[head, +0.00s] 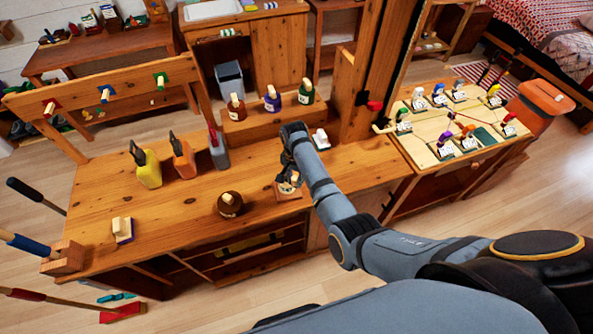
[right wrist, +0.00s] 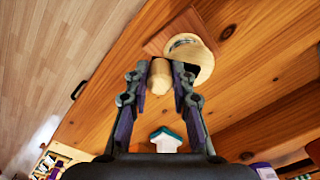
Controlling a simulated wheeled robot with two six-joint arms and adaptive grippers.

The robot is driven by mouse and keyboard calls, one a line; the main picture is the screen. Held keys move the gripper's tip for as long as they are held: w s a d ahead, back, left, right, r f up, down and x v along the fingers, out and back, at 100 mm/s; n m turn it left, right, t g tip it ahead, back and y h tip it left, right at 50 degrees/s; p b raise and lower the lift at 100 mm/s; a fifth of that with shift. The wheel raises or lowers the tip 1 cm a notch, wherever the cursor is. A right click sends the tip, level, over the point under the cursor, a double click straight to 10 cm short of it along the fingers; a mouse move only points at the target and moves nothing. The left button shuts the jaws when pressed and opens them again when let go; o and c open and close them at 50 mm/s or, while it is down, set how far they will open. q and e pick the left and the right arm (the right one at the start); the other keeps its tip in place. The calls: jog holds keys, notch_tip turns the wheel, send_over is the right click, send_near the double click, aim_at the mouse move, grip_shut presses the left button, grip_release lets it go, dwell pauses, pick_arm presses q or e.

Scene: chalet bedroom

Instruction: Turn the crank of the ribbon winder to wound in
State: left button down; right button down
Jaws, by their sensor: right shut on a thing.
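The ribbon winder (head: 290,188) stands on the wooden workbench near its front edge, right of the middle. In the right wrist view it shows as a pale round drum (right wrist: 198,62) on a square wooden base (right wrist: 172,35). Its crank handle is a short pale wooden peg (right wrist: 160,76) beside the drum. My right gripper (head: 288,172) reaches down over the winder. In the right wrist view its two fingers (right wrist: 161,80) stand on either side of the peg and are shut on it. In the head view the fingers partly hide the winder. My left gripper is not in view.
On the workbench (head: 170,220), a round brown bottle (head: 230,204) stands left of the winder and a white block with a green base (head: 320,139) behind it. Yellow (head: 147,169) and orange (head: 183,158) containers stand further left. A post (head: 370,70) rises behind my right arm.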

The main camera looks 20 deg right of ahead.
jog(key=shift+s+a+r+m+p, duration=0.1)
jog(key=shift+a+m+p, duration=0.1)
jog(key=shift+m+p, duration=0.3)
jog(key=shift+s+a+r+m+p, duration=0.1)
jog(key=shift+a+m+p, duration=0.1)
jog(key=shift+m, duration=0.5)
jog(key=shift+a+f+m+p, duration=0.1)
jog(key=shift+a+m+p, duration=0.3)
jog(key=shift+m, duration=0.7)
jog(key=c, duration=1.1)
grip_release()
jog(key=shift+f, duration=0.1)
notch_tip(320, 180, up, 12)
jog(key=shift+r, duration=0.1)
